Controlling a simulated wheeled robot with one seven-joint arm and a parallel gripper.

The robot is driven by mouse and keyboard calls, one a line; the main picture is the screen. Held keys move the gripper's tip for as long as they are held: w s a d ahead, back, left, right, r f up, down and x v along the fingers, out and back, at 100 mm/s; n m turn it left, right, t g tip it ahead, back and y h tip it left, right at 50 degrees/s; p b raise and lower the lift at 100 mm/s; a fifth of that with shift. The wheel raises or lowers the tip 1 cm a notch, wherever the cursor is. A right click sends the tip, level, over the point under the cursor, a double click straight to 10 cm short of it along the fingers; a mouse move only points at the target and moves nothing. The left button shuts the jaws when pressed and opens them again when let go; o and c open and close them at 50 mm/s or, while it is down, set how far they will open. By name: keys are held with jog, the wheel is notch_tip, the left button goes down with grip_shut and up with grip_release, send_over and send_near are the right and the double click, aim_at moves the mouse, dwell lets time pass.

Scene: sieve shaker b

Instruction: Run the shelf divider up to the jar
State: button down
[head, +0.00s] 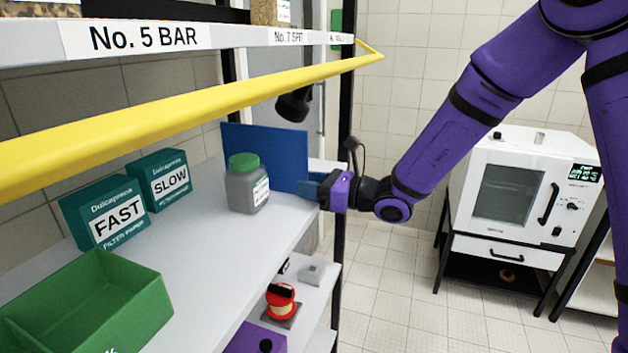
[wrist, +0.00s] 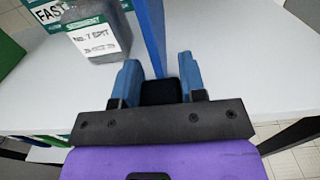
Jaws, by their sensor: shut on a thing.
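The shelf divider (head: 285,150) is a flat blue upright plate on the grey shelf. In the wrist view the divider (wrist: 152,35) is seen edge-on, running away from me. The jar (head: 246,190) is grey with a green lid and white label, standing upright. In the wrist view the jar (wrist: 98,32) is left of the divider, with a narrow strip of shelf between them. My gripper (head: 312,189) is at the divider's near right end. In the wrist view its blue fingers (wrist: 159,80) close on a black piece at the divider's end.
Teal FAST (head: 115,214) and SLOW (head: 160,180) boxes and a green bin (head: 85,300) stand left of the jar. A yellow rail (head: 190,110) crosses above the shelf. Shelf space in front of the jar is clear. A white oven (head: 525,190) stands at right.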

aim_at(306, 205)
jog(key=shift+s+a, duration=0.25)
jog(key=shift+s, duration=0.5)
jog(key=shift+s+a, duration=0.25)
jog(key=shift+s, duration=0.45)
jog(key=c, duration=0.7)
grip_release()
jog(key=shift+d, duration=0.1)
jog(key=v, duration=1)
jog(key=shift+s+d, duration=0.1)
jog(key=shift+d, duration=0.2)
jog(key=shift+r, duration=0.1)
